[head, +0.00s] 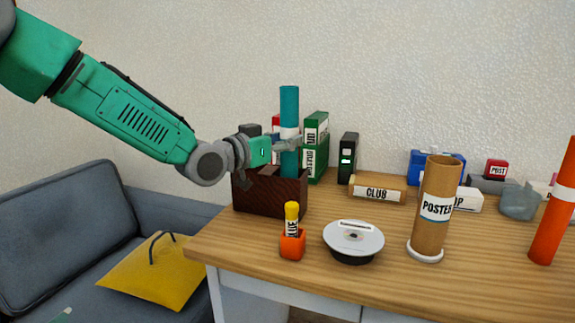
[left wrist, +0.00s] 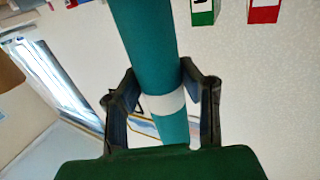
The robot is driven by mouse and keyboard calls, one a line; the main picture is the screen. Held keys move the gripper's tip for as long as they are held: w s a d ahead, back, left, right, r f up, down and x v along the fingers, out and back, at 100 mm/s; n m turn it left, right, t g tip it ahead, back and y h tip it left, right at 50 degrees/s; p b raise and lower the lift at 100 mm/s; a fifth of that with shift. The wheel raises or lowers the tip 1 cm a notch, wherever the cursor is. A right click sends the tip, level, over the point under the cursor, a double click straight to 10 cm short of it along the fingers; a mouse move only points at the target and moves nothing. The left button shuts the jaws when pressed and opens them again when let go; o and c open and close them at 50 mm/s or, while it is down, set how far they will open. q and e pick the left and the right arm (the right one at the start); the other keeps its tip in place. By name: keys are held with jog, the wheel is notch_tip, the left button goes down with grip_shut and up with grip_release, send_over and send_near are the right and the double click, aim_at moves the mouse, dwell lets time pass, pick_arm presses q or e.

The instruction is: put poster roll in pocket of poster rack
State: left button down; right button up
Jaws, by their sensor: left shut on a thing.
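The teal poster roll (head: 289,105) with a white band stands upright at the back left of the table. My left gripper (head: 290,146) is shut on it near the band. In the left wrist view the roll (left wrist: 148,45) passes between the two fingers (left wrist: 160,108). A dark brown box-like rack (head: 268,195) stands just below the gripper at the table's left end. The roll's lower end meets the rack's top edge in the head view; whether it is inside a pocket or behind the rack I cannot tell. My right gripper is out of view.
Green binders (head: 315,150) and a black binder (head: 348,158) stand close to the right of the roll. A sofa (head: 65,235) is at left.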

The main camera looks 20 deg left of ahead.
aim_at(282, 160)
pick_arm(q)
notch_tip(282, 160, down, 5)
jog(key=shift+r+b, duration=0.1)
jog(key=shift+b, duration=0.55)
jog(key=shift+r, duration=0.1)
jog(key=c, duration=1.1)
grip_release()
